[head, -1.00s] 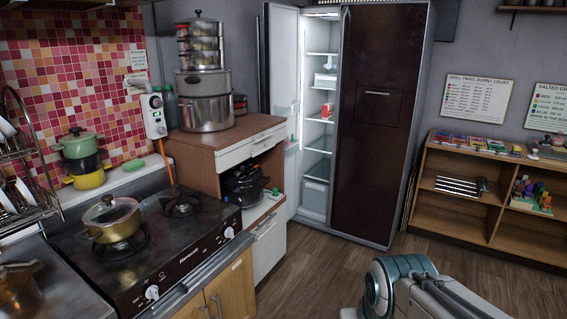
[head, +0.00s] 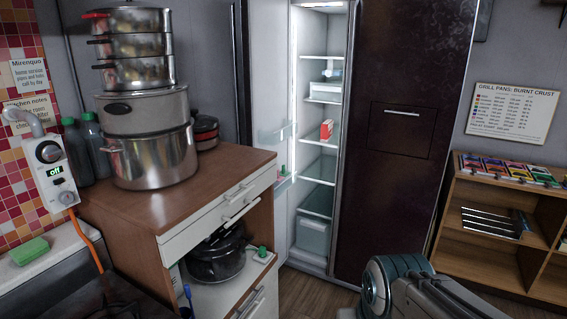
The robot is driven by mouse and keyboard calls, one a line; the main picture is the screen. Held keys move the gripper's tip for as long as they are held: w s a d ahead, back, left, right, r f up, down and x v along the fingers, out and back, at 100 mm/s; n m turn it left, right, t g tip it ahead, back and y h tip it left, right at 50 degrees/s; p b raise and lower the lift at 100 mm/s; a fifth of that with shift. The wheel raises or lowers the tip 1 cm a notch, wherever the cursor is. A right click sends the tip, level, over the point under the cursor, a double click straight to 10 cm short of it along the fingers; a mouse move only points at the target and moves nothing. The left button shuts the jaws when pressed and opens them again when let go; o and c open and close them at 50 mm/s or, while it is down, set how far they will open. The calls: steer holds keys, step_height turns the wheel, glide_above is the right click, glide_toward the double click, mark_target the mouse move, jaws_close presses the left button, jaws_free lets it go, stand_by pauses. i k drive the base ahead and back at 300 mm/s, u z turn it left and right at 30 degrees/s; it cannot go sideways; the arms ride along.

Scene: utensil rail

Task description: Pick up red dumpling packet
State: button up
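A small red packet (head: 327,129) with a pale side stands upright on a middle shelf of the open fridge (head: 320,143). It looks like the red dumpling packet, but its label is too small to read. The fridge's left door stands open, and its right door is shut. Part of my arm shows at the bottom right, well short of the fridge. My gripper is not in view.
A wooden cabinet (head: 190,205) bearing a stack of steel pots (head: 150,155) stands left of the fridge opening. A low wooden shelf (head: 490,250) stands at the right. Some bare floor shows before the fridge.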

mark_target(327, 129)
steer(key=z, duration=0.1)
steer(key=i, duration=1.75)
steer(key=z, duration=0.1)
